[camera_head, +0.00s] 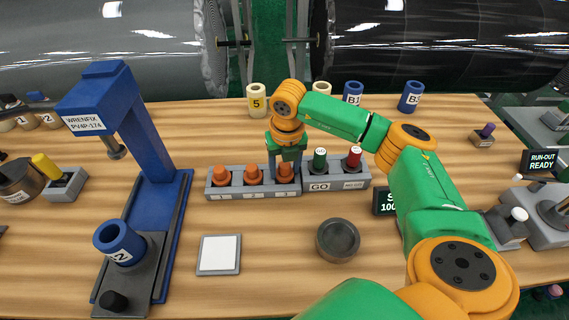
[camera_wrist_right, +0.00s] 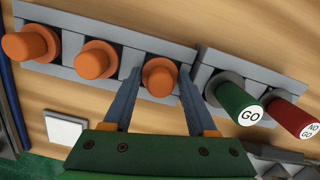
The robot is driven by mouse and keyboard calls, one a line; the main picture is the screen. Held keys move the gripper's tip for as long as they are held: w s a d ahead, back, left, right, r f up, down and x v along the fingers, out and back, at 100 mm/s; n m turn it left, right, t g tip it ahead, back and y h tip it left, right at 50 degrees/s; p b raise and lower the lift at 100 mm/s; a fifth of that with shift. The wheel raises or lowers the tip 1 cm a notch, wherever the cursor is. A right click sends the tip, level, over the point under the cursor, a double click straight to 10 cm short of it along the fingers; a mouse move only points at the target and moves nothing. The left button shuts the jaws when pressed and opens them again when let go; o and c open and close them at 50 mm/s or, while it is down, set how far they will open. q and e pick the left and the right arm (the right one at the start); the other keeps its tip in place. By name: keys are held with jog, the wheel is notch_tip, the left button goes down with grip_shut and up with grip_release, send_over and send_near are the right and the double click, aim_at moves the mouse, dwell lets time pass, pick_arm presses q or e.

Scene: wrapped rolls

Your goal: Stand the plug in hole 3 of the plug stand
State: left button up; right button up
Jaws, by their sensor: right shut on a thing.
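The plug stand (camera_head: 238,191) is a long grey block with numbered positions in front of me. Two orange plugs (camera_head: 221,176) (camera_head: 253,175) stand in its two left positions. My right gripper (camera_head: 286,168) reaches down at the right end, hole 3, shut on a third orange plug (camera_head: 285,175). In the right wrist view this plug (camera_wrist_right: 159,76) looks upright between the two blue-grey fingers, over the third position of the stand (camera_wrist_right: 140,42). I cannot tell whether it is fully seated, as its foot is partly hidden. My left gripper is not in view.
A grey block with a green GO plug (camera_head: 320,160) and a red NO GO plug (camera_head: 354,158) adjoins the stand on the right. A blue press (camera_head: 152,155) stands left. A white pad (camera_head: 219,254) and a dark round dish (camera_head: 338,240) lie in front.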

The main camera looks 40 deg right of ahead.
aim_at(286, 177)
jog(key=shift+f, duration=0.2)
jog(key=o, duration=1.1)
jog(key=shift+r, duration=0.55)
jog(key=r, duration=0.3)
jog(key=s+r, duration=0.1)
jog(key=r, duration=0.3)
jog(key=r+b, duration=0.1)
jog(key=r, duration=0.3)
jog(key=shift+s+a+r, duration=0.15)
jog(key=shift+s+a, duration=0.05)
jog(key=shift+a, duration=0.1)
jog(key=shift+r, duration=0.1)
